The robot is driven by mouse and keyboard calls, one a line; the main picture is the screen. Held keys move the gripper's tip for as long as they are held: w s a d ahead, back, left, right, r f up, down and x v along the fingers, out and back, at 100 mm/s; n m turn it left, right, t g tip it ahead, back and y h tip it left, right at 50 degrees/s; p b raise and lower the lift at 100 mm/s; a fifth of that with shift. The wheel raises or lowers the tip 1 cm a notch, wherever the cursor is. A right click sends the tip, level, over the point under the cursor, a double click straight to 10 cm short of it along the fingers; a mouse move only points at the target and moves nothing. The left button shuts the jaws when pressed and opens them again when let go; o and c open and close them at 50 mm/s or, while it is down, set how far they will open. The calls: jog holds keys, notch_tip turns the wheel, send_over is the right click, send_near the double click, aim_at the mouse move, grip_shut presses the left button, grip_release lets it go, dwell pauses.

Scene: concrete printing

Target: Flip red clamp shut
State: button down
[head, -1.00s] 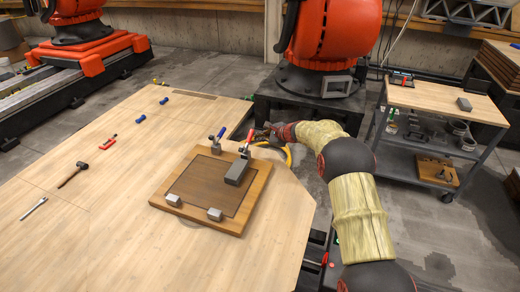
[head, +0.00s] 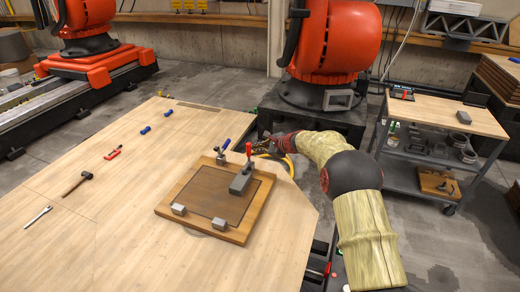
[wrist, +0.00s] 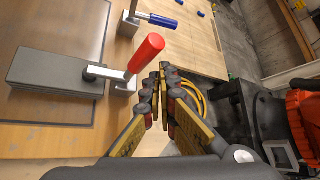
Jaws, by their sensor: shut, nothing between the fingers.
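The red clamp's handle (head: 249,150) rises at the far right of the wooden board (head: 240,235). Its grey bar and block (head: 240,183) reach over the dark panel (head: 210,192). In the wrist view the red handle (wrist: 147,53) sticks up, tilted toward the camera, with the grey block (wrist: 50,75) to its left. My gripper (wrist: 160,78) is shut and empty, just right of the red handle, with a small gap seeming to separate them. In the head view my gripper (head: 268,147) is small and partly hidden by the arm.
A second clamp with a blue handle (head: 226,146) stands beside the red one; it also shows in the wrist view (wrist: 155,19). A yellow hose (head: 291,165) curves behind my gripper. A mallet (head: 77,183) and other tools lie at the left.

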jog(key=shift+s+r, duration=0.1)
jog(key=shift+s, duration=0.3)
dwell(0.5)
